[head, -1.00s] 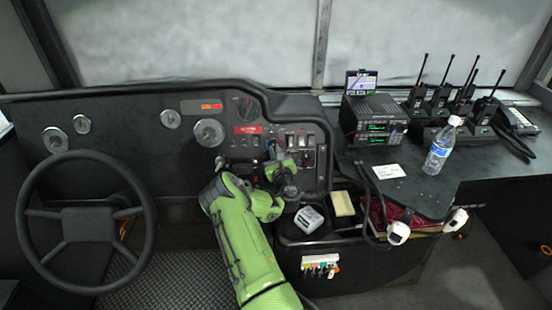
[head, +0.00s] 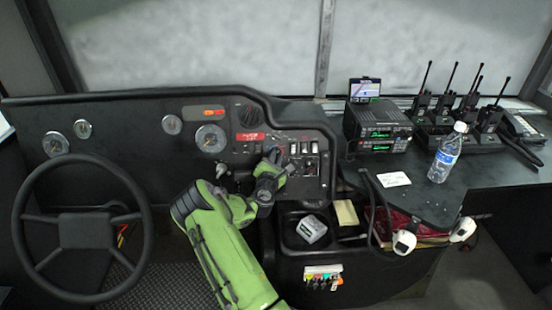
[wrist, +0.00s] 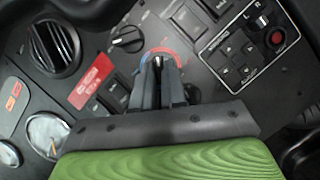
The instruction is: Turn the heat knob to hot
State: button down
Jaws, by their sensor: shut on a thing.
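The heat knob (wrist: 158,62) is on the dark dashboard panel, inside a coloured arc that is blue at the left and red across the top and right. Most of the knob is hidden between the fingers. My gripper (wrist: 158,70) is shut on it, with its dark fingertips at the panel in the wrist view. In the head view, my gripper (head: 273,157) reaches the panel right of the red label, and the arm hides the knob there. I cannot tell which way the knob points.
Another black knob (wrist: 127,40) sits just left of the arc. A switch pad (wrist: 238,62) is to the right, and a round vent (wrist: 53,45) to the left. In the head view, the steering wheel (head: 85,228) is at left, and radios (head: 378,128) and a bottle (head: 446,153) stand at right.

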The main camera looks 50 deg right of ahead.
jog(key=m, duration=0.1)
jog(key=m+g, duration=0.1)
jog(key=m, duration=0.1)
jog(key=m+p, duration=0.1)
jog(key=shift+w+r+m+g, duration=0.15)
jog(key=shift+r+m+g, duration=0.15)
jog(key=shift+g, duration=0.1)
jog(key=m+g+y+p, duration=0.1)
jog(key=m, duration=0.3)
jog(key=shift+g, duration=0.3)
jog(key=m+y, duration=0.1)
jog(key=m, duration=0.2)
jog(key=m+g+y, duration=0.1)
jog(key=m, duration=0.1)
jog(key=shift+w+r+m, duration=0.1)
jog(key=shift+r+m, duration=0.05)
jog(key=shift+m, duration=0.25)
jog(key=shift+y+p, duration=0.3)
jog(key=c, duration=1.2)
grip_release()
jog(key=shift+r, duration=0.1)
